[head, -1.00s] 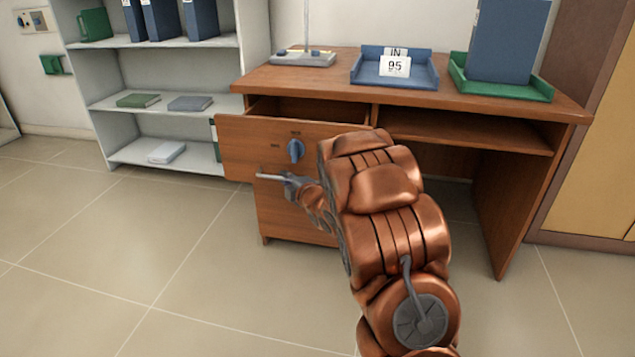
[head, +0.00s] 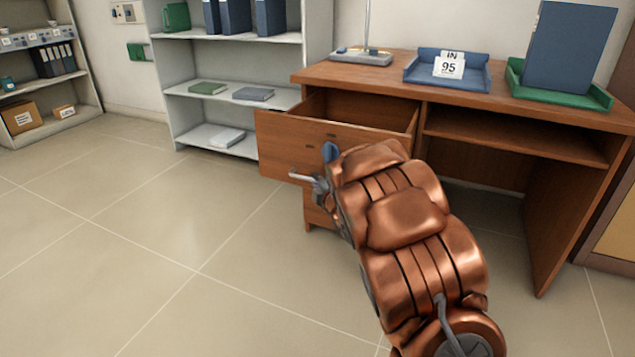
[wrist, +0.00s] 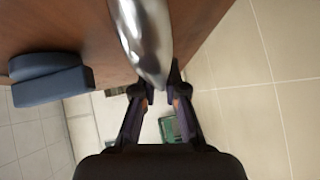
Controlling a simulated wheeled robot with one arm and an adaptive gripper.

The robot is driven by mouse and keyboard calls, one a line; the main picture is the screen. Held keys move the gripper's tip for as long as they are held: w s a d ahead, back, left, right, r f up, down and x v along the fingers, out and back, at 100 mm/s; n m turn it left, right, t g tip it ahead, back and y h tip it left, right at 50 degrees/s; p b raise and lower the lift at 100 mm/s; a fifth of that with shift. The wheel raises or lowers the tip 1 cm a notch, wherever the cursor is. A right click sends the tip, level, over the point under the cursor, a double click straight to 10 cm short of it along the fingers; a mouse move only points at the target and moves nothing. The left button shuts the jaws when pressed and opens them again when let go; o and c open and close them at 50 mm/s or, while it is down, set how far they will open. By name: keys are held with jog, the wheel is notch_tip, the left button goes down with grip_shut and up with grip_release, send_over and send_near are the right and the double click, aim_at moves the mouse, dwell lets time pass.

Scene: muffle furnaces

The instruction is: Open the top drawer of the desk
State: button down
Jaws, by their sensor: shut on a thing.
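The wooden desk (head: 385,74) has its top drawer (head: 277,143) pulled well out, and the inside of the drawer shows from above. A blue knob (head: 330,151) sits on the drawer front; it also shows in the wrist view (wrist: 50,80). A silver handle (head: 300,177) sticks out at the drawer front, and the wrist view shows it large and close (wrist: 147,35). My gripper (head: 316,183) is at this handle, shut on it. In the wrist view the fingertips (wrist: 156,92) meet at the handle's end. My arm hides part of the drawer front and the lower desk.
A shelf unit (head: 232,90) with binders and books stands behind, left of the desk. Another shelf (head: 50,125) is at far left. A blue tray (head: 420,77) and a green tray (head: 600,98) lie on the desk. The tiled floor at left and front is clear.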

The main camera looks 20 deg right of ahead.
jog(key=c, duration=1.6)
grip_release()
jog(key=shift+a, duration=0.2)
jog(key=o, duration=0.4)
jog(key=shift+d, duration=0.2)
jog(key=shift+s, duration=0.1)
jog(key=s+r, duration=0.1)
jog(key=s, duration=0.6)
jog(key=shift+d, duration=0.15)
jog(key=shift+s, duration=0.1)
